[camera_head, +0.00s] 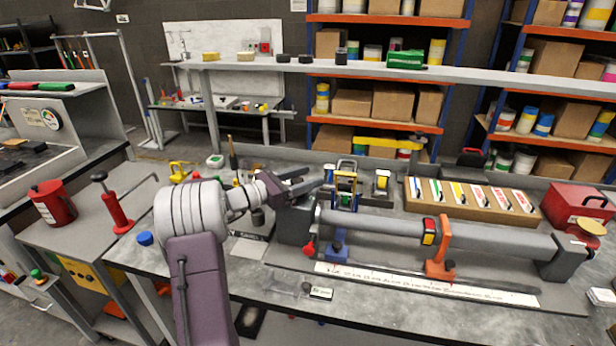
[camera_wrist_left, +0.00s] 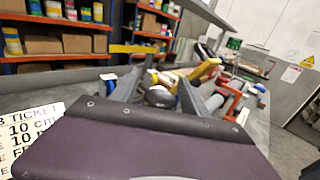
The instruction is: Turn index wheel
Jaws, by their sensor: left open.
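My left gripper (camera_head: 313,181) is open and empty above the left end of a long grey tube fixture (camera_head: 375,222). Its two dark fingers (camera_wrist_left: 162,82) also show in the wrist view, spread apart. A dark rounded part (camera_wrist_left: 160,97) shows in the gap between them; I cannot tell whether it is close or touching. The tube's left end sits by a dark end block (camera_head: 296,222) with a red knob (camera_head: 309,249) low on its front. I cannot make out for certain which part is the index wheel; the arm and gripper partly cover this end. My right gripper is out of view.
An orange clamp (camera_head: 438,255) and a blue support (camera_head: 337,245) stand at the tube. A wooden rack (camera_head: 470,208) of coloured cards is behind it. A red box (camera_head: 578,205) stands right. A grey shelf (camera_head: 470,75) spans above the bench. The bench's front left is mostly clear.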

